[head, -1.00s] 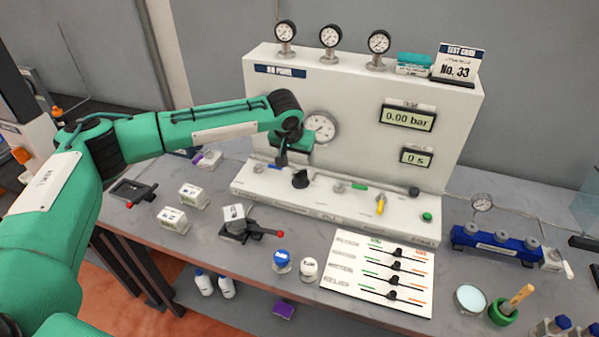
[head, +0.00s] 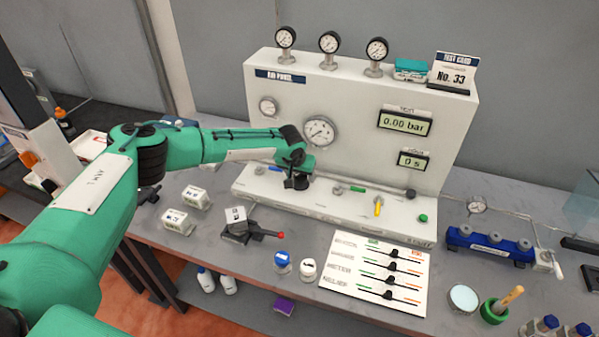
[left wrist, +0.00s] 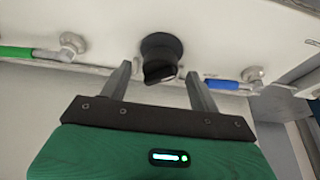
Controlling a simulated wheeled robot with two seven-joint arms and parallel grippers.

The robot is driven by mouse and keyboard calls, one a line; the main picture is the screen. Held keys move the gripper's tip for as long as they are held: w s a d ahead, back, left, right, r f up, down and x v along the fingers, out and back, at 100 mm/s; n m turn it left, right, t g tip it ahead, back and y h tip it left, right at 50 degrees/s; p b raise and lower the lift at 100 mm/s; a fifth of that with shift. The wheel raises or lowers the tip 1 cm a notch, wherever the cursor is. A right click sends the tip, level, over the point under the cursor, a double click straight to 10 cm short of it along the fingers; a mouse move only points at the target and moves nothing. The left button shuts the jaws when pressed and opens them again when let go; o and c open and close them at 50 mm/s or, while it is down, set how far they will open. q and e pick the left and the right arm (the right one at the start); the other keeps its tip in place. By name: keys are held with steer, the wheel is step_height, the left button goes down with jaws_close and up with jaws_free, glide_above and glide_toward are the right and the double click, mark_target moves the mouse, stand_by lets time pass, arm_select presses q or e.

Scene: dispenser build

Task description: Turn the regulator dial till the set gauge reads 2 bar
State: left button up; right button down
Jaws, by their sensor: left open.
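The regulator dial, a black knob (head: 299,182), sits on the sloped front ledge of the white panel. In the left wrist view the dial (left wrist: 160,52) lies just beyond and between the fingertips. My left gripper (left wrist: 159,72) is open with one finger on each side of the dial's grip bar; I cannot tell if either touches it. In the head view my left gripper (head: 290,176) is at the dial and partly covers it. My right gripper is out of view.
A digital display (head: 405,122) reads 0.00 bar. A yellow lever (head: 378,207) and green button (head: 423,218) are right of the dial. A clamp with a red-tipped handle (head: 248,229) and a slider board (head: 375,272) are in front. Three gauges stand on top.

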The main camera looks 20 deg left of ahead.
arm_select(q)
steer(key=shift+w+f, duration=0.2)
steer(key=shift+f, duration=0.25)
steer(key=c, duration=1)
steer(key=shift+o, duration=0.2)
